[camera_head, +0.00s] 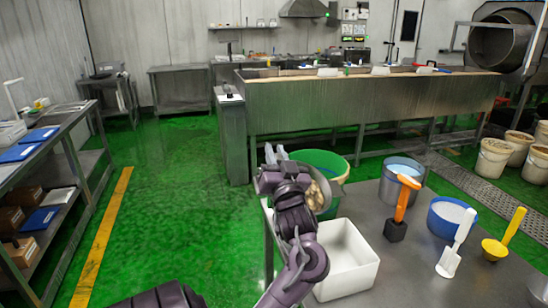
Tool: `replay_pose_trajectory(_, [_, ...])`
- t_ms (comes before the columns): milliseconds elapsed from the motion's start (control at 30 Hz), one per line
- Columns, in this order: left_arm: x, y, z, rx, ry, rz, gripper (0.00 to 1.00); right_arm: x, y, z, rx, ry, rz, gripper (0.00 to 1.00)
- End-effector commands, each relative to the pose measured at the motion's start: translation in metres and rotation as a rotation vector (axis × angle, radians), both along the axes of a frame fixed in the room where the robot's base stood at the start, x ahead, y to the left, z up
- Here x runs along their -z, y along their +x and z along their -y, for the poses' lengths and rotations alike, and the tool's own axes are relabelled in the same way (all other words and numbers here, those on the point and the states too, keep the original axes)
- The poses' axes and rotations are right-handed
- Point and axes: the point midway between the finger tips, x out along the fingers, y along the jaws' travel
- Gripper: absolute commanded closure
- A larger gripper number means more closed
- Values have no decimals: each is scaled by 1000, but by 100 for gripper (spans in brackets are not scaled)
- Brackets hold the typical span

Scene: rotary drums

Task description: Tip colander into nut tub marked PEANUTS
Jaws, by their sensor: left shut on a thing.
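My left gripper (276,172) is shut on the colander (318,191), which is partly hidden behind my gripper and wrist. The colander is tilted steeply, and tan pieces like nuts show in its bowl. It is in front of a large round green tub (333,160) at the table's far left corner and overlaps that tub in the view. The green tub's inside is partly visible, but its lower part is hidden. I cannot read a PEANUTS mark on any container. My right gripper is not in view.
The grey table (410,275) holds a white square bin (352,275), a grey bucket (388,190), a blue tub (436,225), an orange-handled tool (401,205), a white scoop (456,245) and a yellow scoop (497,247). A shelf rack (60,170) stands left; green floor between is clear.

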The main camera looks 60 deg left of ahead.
Motion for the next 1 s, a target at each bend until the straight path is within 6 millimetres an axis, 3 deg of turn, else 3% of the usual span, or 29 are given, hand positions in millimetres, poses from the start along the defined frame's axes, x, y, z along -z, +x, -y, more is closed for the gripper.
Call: replay_pose_trajectory(1000, [-10,7,24,-1,147,-44,100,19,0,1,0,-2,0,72])
